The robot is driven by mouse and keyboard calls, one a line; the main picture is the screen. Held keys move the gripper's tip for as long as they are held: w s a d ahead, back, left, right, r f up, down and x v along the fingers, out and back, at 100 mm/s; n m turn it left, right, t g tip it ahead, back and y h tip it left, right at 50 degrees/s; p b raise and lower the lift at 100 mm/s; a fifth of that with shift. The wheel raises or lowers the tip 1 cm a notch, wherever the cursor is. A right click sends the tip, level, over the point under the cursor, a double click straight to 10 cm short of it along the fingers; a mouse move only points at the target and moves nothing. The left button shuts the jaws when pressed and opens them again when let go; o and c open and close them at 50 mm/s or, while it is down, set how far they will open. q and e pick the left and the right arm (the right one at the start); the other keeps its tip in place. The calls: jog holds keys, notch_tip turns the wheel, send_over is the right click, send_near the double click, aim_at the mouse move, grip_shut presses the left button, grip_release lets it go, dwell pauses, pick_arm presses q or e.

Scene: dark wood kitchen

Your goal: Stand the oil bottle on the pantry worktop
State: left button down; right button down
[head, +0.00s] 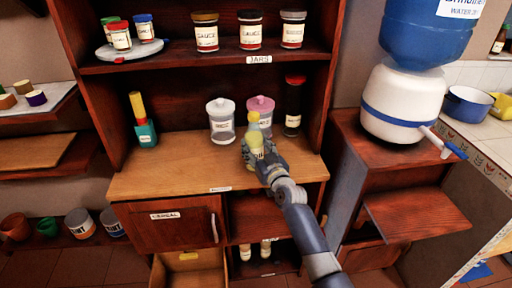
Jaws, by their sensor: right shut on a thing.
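The gripper hides part of the bottle's lower body. I cannot tell whether its base touches the wood. My left gripper is not in view.
Behind the bottle stand a clear jar (221,121), a pink-lidded jar (262,107) and a dark bottle (293,107). A green and yellow item (142,120) stands at left. The left front worktop is clear. A drawer (190,270) below is open.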

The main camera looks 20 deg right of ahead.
jog(key=c, duration=0.7)
grip_release()
jog(key=shift+f, duration=0.15)
jog(key=shift+r, duration=0.2)
jog(key=s, duration=1.2)
jog(key=shift+d, duration=0.2)
